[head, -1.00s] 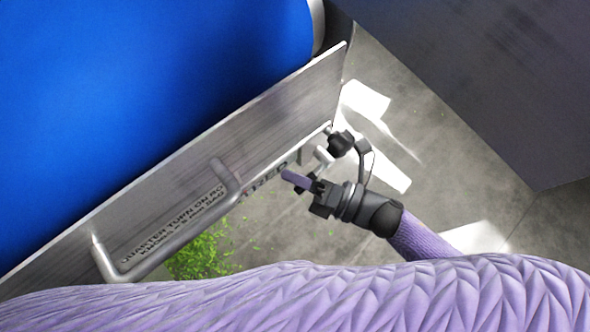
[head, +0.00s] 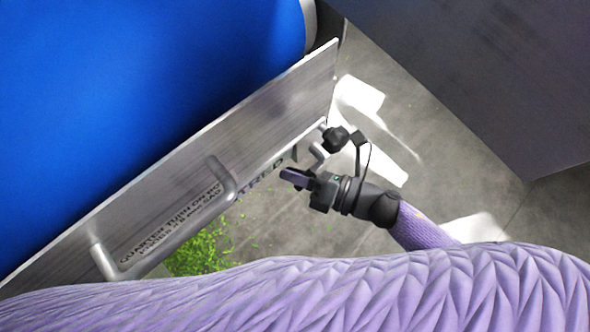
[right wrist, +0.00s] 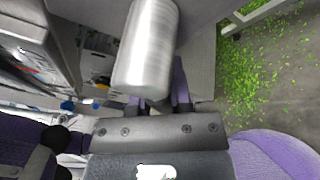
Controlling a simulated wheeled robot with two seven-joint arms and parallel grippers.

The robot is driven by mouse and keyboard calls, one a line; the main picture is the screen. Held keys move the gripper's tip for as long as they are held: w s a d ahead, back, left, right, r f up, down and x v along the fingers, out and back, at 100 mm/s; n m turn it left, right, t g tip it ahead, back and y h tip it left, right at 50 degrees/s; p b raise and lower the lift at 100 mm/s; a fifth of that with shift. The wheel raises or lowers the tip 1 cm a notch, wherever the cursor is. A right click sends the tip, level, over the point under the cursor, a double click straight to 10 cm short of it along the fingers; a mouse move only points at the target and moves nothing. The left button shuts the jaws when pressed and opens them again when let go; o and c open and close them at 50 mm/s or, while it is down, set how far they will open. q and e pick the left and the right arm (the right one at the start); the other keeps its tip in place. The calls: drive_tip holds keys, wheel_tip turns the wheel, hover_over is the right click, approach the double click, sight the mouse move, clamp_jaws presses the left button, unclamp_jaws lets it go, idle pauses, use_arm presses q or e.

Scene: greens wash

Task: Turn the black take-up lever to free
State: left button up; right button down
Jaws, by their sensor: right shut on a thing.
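My right gripper (head: 297,178) is shut beside the lower edge of the metal panel, with its purple fingers pointing left. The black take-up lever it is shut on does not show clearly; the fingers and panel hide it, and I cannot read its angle. In the right wrist view a brushed metal cylinder (right wrist: 147,48) covers much of the view between the fingers. A black knob (head: 335,139) on a pale metal stem stands just above the gripper in the head view. My left gripper is out of view.
The metal panel (head: 270,105) carries a bar handle (head: 165,245) and printed lettering. A blue roller or belt (head: 150,90) lies behind it. Chopped greens (head: 200,250) are scattered on the floor, also in the right wrist view (right wrist: 260,85). A grey surface (head: 490,70) fills the upper right.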

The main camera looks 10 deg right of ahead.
drive_tip(key=c, duration=0.5)
unclamp_jaws()
drive_tip(key=shift+c, duration=0.2)
drive_tip(key=shift+d, duration=0.1)
drive_tip(key=p+v, duration=0.1)
drive_tip(key=v, duration=0.8)
drive_tip(key=shift+s+d, duration=0.25)
drive_tip(key=shift+d, duration=0.1)
